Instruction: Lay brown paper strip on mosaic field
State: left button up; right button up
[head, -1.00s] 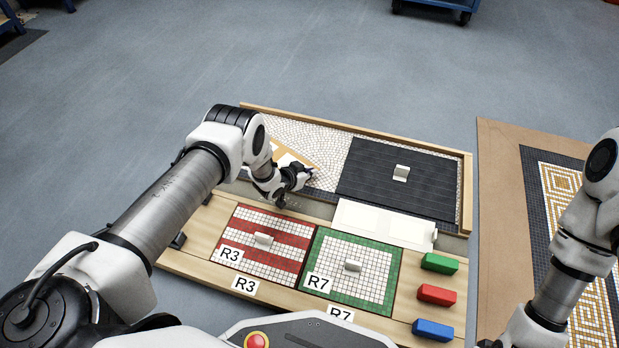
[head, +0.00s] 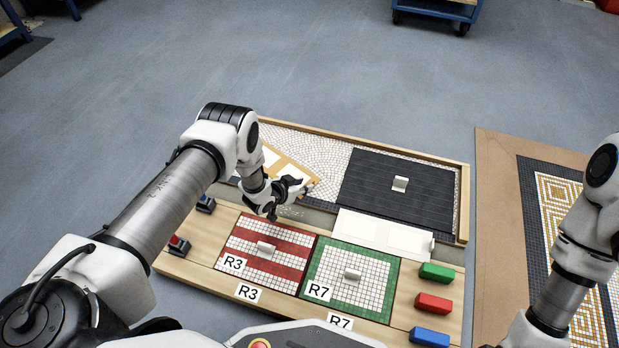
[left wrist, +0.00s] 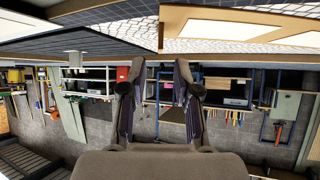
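A tan-brown strip with pale panels (head: 271,158) lies at a slant on the pale mosaic field (head: 318,150), partly hidden behind my left arm. Its edge and pale panels also show at the top right of the left wrist view (left wrist: 225,27). My left gripper (head: 290,200) is at the near edge of the field, just in front of the strip's near end. In the left wrist view its two fingers (left wrist: 159,100) are apart with nothing between them. My right arm shows at the right edge, but its gripper is out of frame.
A dark panel with a white handle (head: 375,207) covers the field's right part. A white board (head: 352,222) lies before it. Red-striped R3 (head: 245,228) and green-bordered R7 (head: 383,308) panels lie nearer, beside green (head: 437,272), red (head: 433,303) and blue (head: 430,338) blocks.

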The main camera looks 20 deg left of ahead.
pick_arm(q)
jog(key=s+r+n+g+y+p, duration=0.1)
jog(key=s+r+g, duration=0.4)
jog(key=s, duration=1.4)
jog(key=s+d+r+n+g+y+p, duration=0.1)
jog(key=s+r+g, duration=0.4)
jog(key=s, duration=1.5)
notch_tip(320, 180, up, 2)
jog(key=shift+r+n+y+p, duration=0.15)
jog(key=shift+n+y+p, duration=0.15)
jog(key=shift+n+y, duration=0.65)
pick_arm(e)
notch_tip(320, 180, up, 4)
jog(key=shift+f, duration=0.1)
